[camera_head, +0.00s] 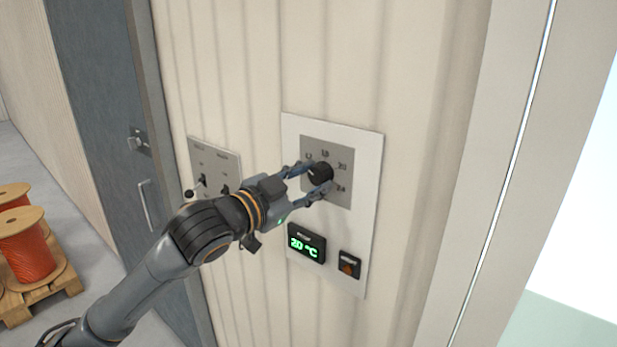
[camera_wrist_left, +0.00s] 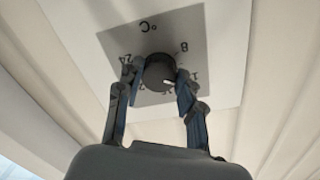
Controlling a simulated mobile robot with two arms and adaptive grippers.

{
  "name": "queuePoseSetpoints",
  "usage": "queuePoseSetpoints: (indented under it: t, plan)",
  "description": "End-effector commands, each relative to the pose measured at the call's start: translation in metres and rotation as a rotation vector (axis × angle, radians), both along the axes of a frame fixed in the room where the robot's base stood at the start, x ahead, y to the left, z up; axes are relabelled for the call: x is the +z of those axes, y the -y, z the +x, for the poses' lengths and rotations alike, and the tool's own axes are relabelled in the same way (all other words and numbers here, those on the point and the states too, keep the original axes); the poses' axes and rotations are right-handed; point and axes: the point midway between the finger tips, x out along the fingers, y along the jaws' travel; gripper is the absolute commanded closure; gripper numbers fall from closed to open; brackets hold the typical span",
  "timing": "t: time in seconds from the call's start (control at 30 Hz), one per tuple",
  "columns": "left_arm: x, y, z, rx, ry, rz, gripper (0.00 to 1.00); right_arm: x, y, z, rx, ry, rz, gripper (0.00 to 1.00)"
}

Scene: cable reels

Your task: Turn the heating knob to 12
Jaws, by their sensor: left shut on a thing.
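The heating knob (camera_head: 320,172) is a round black dial on a grey square plate (camera_head: 332,200), set in a white wall panel. My left gripper (camera_head: 314,179) is shut on the knob, one finger on each side. In the left wrist view the knob (camera_wrist_left: 159,72) sits between the fingertips (camera_wrist_left: 158,84). The scale appears upside down there, with 8 and 24 readable. The knob's white mark points to the lower right, seemingly between 12 and 16; the exact reading is unclear. A green display (camera_head: 306,243) below shows 20 °C. My right gripper is not in view.
A grey switch plate (camera_head: 214,166) is on the wall behind my left arm. A dark door with a handle (camera_head: 148,206) and red cable reels (camera_head: 27,252) on a pallet (camera_head: 40,288) are at the left.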

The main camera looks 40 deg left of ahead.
Motion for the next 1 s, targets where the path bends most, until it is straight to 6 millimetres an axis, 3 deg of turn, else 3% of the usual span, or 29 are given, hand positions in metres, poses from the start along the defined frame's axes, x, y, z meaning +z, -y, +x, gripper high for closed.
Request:
queuePoseSetpoints:
  t: [0.57,0.6,0.67,1.0]
  plan:
    - [0.0067,-0.0021,-0.0002,0.004,0.016,-0.027,0.94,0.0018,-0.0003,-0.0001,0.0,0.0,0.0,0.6]
    - [0.0069,-0.002,-0.0002,0.004,0.016,-0.026,0.54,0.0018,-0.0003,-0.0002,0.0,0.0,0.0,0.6]
    - [0.0065,-0.002,-0.0002,0.004,0.015,-0.026,0.42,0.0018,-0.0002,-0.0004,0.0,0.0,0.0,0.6]
    - [0.0036,-0.0007,0.0,0.001,0.006,-0.027,0.39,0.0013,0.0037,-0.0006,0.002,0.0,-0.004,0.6]
